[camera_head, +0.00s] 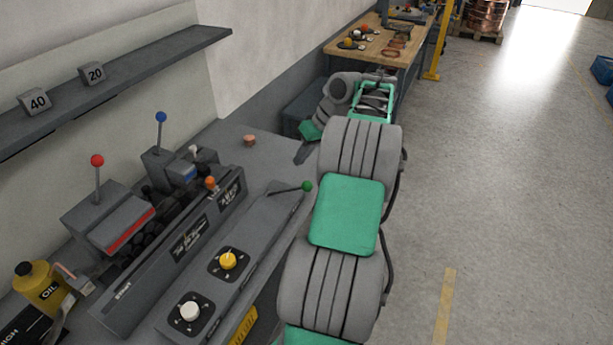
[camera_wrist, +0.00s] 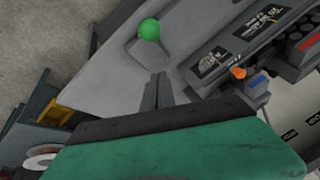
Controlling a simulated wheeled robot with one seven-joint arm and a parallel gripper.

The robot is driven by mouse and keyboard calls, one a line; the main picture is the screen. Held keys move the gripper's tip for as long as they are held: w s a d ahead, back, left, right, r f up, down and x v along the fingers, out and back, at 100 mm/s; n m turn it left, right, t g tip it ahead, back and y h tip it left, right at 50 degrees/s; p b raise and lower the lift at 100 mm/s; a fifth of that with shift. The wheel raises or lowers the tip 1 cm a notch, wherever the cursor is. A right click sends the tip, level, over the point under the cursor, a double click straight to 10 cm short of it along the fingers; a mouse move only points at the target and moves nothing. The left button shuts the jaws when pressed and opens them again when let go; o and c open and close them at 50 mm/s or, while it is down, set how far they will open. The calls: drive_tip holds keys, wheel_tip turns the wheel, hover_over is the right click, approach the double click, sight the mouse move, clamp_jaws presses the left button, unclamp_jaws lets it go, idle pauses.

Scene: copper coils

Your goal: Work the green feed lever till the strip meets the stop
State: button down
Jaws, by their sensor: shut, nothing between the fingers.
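The green feed lever (camera_head: 306,186) is a thin dark rod with a green ball, lying nearly level over the right end of the grey machine panel in the head view. Its ball (camera_wrist: 150,30) shows near the top of the wrist view. My gripper (camera_head: 301,156) is shut and empty above the bench's right end, behind the lever in the head view. In the wrist view its dark fingers (camera_wrist: 157,82) point toward the ball with a gap in the picture between them. I cannot clearly make out the strip or the stop.
The machine has a red-ball lever (camera_head: 97,161), a blue-ball lever (camera_head: 161,118), an orange knob (camera_head: 210,182), a yellow knob (camera_head: 228,261) and a white knob (camera_head: 190,310). A small copper piece (camera_head: 249,140) lies on the bench. An oil bottle (camera_head: 41,288) stands left.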

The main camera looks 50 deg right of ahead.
drive_tip(key=s+f, duration=0.1)
drive_tip(key=s+a+f, duration=0.1)
drive_tip(key=shift+s+a+f, duration=0.1)
drive_tip(key=shift+s+f, duration=0.3)
